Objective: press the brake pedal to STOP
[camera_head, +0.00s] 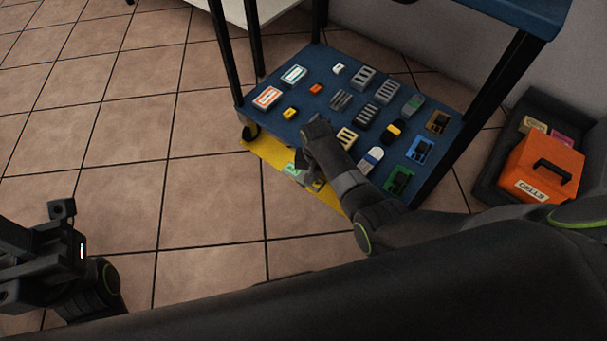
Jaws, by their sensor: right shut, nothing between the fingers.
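The brake pedal appears to be the small grey piece with a green patch (292,171) at the cart's near edge, over a yellow strip on the floor. My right gripper (302,160) is shut and empty. It points down just above and beside the pedal and hides part of it. I cannot tell whether it touches the pedal. Any lettering on the pedal is too small to read. My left gripper (45,250) is at the lower left, far from the cart. Its fingers are dark, and their opening is unclear.
The cart's blue lower shelf (325,68) holds several small modules and blocks. Dark posts rise at its corners, and a blue upper shelf (520,12) overhangs. A yellow strip (262,150) lies along the near side. An orange CELLS box (541,168) sits right. Tiled floor at left is clear.

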